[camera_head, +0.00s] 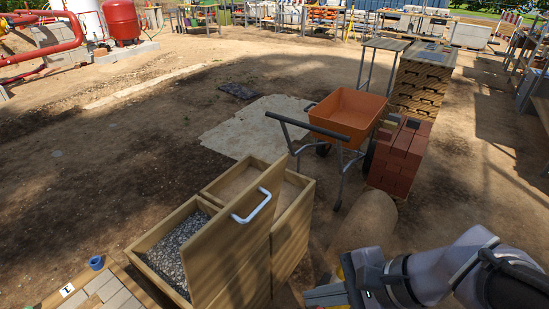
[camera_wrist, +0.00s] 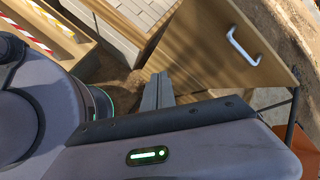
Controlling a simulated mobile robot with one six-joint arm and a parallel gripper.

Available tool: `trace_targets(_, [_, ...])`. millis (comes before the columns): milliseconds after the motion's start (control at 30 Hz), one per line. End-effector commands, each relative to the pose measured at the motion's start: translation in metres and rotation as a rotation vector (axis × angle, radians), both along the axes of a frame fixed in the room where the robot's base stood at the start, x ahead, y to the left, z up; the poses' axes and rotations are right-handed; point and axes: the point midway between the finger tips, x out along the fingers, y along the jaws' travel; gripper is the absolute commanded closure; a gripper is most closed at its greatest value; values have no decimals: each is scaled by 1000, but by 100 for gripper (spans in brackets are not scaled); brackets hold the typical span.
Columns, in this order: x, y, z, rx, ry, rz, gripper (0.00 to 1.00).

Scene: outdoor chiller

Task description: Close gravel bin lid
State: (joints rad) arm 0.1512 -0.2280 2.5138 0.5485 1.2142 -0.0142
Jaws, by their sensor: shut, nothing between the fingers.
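The gravel bin (camera_head: 139,248) is a wooden box at the lower left of the head view, with grey gravel (camera_head: 175,247) showing inside. Its wooden lid (camera_head: 232,262) stands raised and steeply tilted at the right side of the gravel. In the wrist view the lid (camera_wrist: 205,50) and handle (camera_wrist: 243,46) fill the upper right. My gripper (camera_wrist: 158,80) is shut and empty, with its fingers near the lid's lower edge; I cannot tell whether they touch. In the head view my wrist is at the lower right.
Another wooden bin (camera_head: 292,232) adjoins behind the lid. An orange wheelbarrow (camera_head: 345,115) and stacked red bricks (camera_head: 400,155) stand to the right. Pale pavers (camera_head: 105,295) and a blue cup-like object (camera_head: 96,263) lie at lower left. Open dirt ground lies beyond.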

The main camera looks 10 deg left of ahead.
Motion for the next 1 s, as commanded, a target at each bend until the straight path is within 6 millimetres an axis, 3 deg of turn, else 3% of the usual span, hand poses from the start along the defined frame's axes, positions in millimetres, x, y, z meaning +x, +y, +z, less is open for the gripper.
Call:
trace_targets(200, [55, 18, 9, 380, 293, -322, 100])
trace_targets(400, [108, 6, 4, 640, 453, -589, 100])
trace_targets(567, [120, 14, -4, 670, 467, -619, 100])
trace_targets(1000, [153, 96, -34, 666, 464, -613, 100])
